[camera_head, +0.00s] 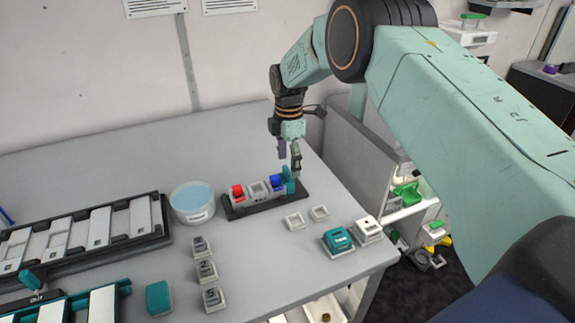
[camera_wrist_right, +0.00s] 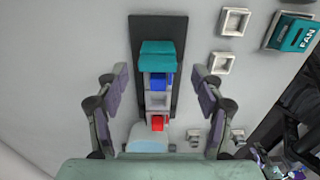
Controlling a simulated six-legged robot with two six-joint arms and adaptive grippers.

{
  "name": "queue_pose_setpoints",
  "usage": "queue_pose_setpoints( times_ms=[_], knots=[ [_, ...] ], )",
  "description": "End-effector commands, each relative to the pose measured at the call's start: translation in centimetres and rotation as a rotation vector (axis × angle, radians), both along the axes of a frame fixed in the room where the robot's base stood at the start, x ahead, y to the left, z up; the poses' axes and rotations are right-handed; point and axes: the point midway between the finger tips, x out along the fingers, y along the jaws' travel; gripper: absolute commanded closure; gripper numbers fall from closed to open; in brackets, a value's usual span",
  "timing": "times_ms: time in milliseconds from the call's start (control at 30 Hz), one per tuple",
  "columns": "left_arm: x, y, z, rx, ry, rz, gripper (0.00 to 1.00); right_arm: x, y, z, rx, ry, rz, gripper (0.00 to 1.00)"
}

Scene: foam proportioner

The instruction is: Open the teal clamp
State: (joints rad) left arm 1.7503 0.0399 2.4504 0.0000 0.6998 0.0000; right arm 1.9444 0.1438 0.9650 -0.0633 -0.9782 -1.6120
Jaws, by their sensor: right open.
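A teal clamp (camera_head: 289,181) sits at the right end of a dark rail (camera_head: 240,211), beside a blue block (camera_head: 277,182). In the right wrist view the teal clamp (camera_wrist_right: 158,58) is at the far end of the row. My right gripper (camera_head: 289,157) points down just above the clamp, with its fingers apart and empty. In the right wrist view the gripper (camera_wrist_right: 162,80) straddles the row, one finger on each side, not visibly touching the clamp. I cannot tell the clamp's latch state. My left gripper is out of view.
A red block (camera_head: 238,191) and a grey block share the rail. A round tub (camera_head: 193,203) stands left of it. Small square trays (camera_head: 295,221) and a teal FAN box (camera_head: 338,240) lie to the right. A slotted rack (camera_head: 160,235) fills the left side.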

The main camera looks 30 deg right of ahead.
Motion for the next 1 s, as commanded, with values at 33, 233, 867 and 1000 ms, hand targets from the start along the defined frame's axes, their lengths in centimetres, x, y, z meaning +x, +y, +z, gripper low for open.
queue_pose_setpoints(
  times_ms=[33, 233, 867, 1000],
  knots=[
    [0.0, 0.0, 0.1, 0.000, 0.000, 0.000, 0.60, 0.0, 0.0, -0.7, 0.000, 0.001, 0.001, 0.32],
    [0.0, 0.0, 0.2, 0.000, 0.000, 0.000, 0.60, 0.2, 0.1, -2.2, 0.000, -0.001, 0.000, 0.32],
    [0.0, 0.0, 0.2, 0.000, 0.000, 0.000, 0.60, 0.4, 0.1, -2.4, 0.000, -0.002, 0.000, 0.61],
    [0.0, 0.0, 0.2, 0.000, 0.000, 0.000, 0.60, 0.5, 0.1, -2.4, 0.000, -0.003, 0.000, 0.73]
  ],
)
